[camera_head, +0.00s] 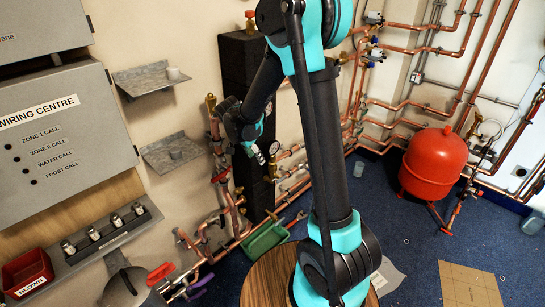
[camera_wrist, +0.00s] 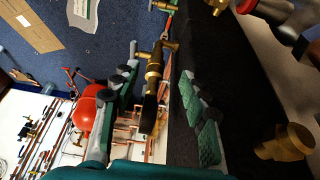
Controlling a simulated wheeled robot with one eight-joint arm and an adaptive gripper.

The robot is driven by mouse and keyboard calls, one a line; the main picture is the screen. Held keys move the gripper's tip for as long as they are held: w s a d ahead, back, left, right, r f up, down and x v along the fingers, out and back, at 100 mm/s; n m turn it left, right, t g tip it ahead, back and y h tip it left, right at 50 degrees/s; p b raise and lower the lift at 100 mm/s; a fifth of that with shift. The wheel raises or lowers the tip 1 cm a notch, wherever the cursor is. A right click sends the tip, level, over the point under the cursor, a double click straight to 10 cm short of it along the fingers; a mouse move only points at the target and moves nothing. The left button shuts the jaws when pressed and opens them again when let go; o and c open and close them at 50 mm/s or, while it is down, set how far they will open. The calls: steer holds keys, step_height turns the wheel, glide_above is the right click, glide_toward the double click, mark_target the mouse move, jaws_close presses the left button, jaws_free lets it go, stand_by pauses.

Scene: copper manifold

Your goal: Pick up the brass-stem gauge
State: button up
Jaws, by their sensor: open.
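In the wrist view, a brass fitting with a dark body, which looks like the brass-stem gauge (camera_wrist: 153,75), lies between the two fingers of my gripper (camera_wrist: 160,78). The fingers are open, with gaps showing on both sides of it. The dark part looks edge-on, so no dial face shows there. In the head view, a small pale round dial (camera_head: 274,148) shows right beside my gripper (camera_head: 262,152), in front of the black column. I cannot tell from the head view whether they touch.
The black column (camera_head: 242,65) stands close behind my gripper, with copper pipes on both sides. A green tray (camera_head: 265,241) lies below. A red vessel (camera_head: 435,160) stands at the right. Two grey wall shelves (camera_head: 150,78) are at the left. In the wrist view, brass fittings (camera_wrist: 287,143) are close at the right.

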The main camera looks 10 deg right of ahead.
mark_target(275, 152)
steer(key=w+d, duration=0.1)
steer(key=d, duration=0.1)
steer(key=w+d, duration=0.2)
steer(key=d, duration=0.1)
steer(key=w+d, duration=0.2)
steer(key=shift+w+d, duration=0.15)
steer(key=shift+d, duration=0.05)
steer(key=shift+x, duration=2.55)
steer(key=shift+c, duration=0.2)
jaws_close()
